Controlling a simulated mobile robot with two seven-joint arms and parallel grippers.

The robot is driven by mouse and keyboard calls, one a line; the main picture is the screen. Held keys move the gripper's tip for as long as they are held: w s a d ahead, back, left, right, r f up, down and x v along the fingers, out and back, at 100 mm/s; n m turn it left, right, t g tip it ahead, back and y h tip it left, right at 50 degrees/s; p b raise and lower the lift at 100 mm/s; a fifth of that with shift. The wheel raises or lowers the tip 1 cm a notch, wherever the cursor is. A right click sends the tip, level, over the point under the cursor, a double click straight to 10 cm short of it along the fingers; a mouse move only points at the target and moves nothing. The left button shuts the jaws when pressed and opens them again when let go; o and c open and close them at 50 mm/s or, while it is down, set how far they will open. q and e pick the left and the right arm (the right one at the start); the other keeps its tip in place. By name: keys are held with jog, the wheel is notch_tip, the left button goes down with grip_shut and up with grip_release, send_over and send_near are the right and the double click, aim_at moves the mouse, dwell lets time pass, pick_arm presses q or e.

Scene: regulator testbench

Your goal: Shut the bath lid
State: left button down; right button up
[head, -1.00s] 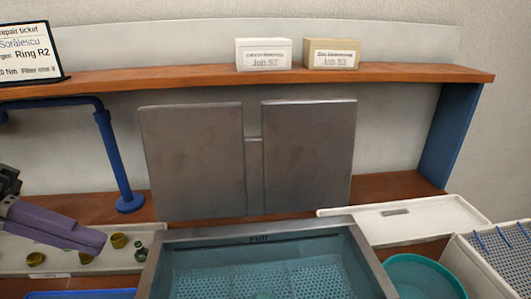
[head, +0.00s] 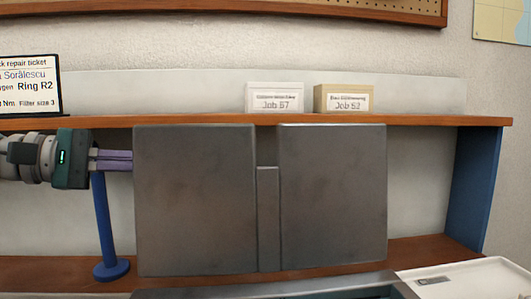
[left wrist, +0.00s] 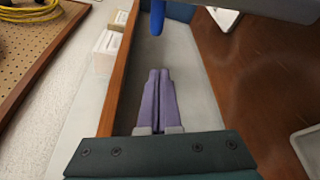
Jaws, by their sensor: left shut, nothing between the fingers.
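The bath lid (head: 195,200) stands upright and open in the head view, as two grey metal panels joined by a narrow strip. The bath's grey rim (head: 290,288) shows only as a strip along the bottom; its inside is out of view. My left gripper (head: 131,160) comes in from the left at the lid's left edge, near its upper part. Its purple fingers (left wrist: 159,72) are closed together and empty in the left wrist view. A grey slab, likely the lid (left wrist: 268,8), shows at top right there. I cannot tell whether they touch. My right gripper is not in view.
A wooden shelf (head: 425,121) runs behind and above the lid, with a white box (head: 273,98), a tan box (head: 344,98) and a ticket sign (head: 30,86). A blue post (head: 104,225) stands below my left gripper. A white tray (head: 465,280) lies at lower right.

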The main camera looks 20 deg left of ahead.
aim_at(162, 158)
pick_arm(q)
jog(key=shift+s+d+r+p, duration=0.15)
jog(key=shift+d+r+p, duration=0.05)
jog(key=shift+d+p, duration=0.45)
jog(key=shift+s+d+r+p, duration=0.15)
jog(key=shift+d+p, duration=0.45)
jog(key=shift+d, duration=0.05)
jog(key=shift+s+d+r+p, duration=0.15)
jog(key=shift+d+r+p, duration=0.05)
jog(key=shift+d+p, duration=0.45)
jog(key=shift+d, duration=0.15)
